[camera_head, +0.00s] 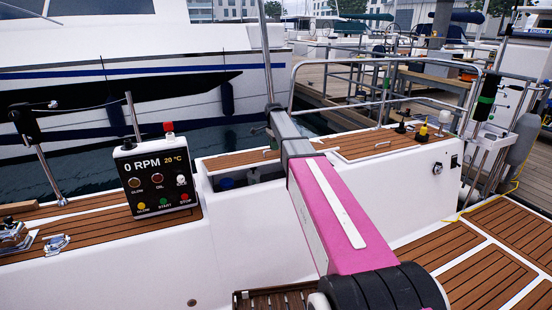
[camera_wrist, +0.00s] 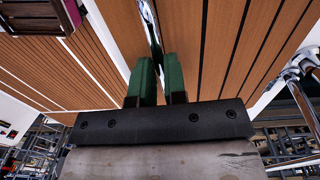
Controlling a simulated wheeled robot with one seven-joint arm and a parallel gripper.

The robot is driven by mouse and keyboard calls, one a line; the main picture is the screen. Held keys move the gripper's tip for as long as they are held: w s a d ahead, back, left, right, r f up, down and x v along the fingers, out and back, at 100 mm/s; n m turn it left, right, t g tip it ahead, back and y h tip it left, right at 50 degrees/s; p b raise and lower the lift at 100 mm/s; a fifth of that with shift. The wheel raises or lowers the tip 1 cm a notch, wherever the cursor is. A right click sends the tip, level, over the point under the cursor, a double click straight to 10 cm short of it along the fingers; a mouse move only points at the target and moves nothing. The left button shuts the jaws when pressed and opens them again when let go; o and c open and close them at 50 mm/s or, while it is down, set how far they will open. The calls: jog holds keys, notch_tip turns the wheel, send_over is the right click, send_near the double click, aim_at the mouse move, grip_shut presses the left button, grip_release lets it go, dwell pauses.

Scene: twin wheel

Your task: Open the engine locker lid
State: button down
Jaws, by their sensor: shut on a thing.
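My gripper (camera_wrist: 159,72) points along teak planking in the wrist view. Its two green fingers are closed on a narrow shiny metal bar (camera_wrist: 151,30), which looks like a handle. Teak boards (camera_wrist: 205,45) lie on both sides of the bar. In the head view my arm reaches over the white coaming, and my gripper cannot be made out there. A teak lid (camera_head: 232,160) lies beside the arm, above a recess with bottles. Another teak lid with a small metal handle (camera_head: 382,144) lies flat to the right. I cannot tell which lid the held bar belongs to.
An engine panel (camera_head: 157,178) reading 0 RPM stands at left. A metal rail (camera_head: 350,60) and a dock lie behind. Teak deck (camera_head: 480,265) is open at lower right. Chrome hardware (camera_wrist: 300,65) sits right of my gripper in the wrist view.

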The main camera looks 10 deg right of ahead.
jog(key=w+r, duration=0.3)
jog(key=r, duration=0.1)
jog(key=shift+a+r, duration=0.1)
jog(key=shift+a, duration=0.25)
jog(key=c, duration=1.2)
grip_release()
jog(key=shift+o, duration=0.2)
notch_tip(320, 180, up, 11)
jog(key=shift+w+f, duration=0.2)
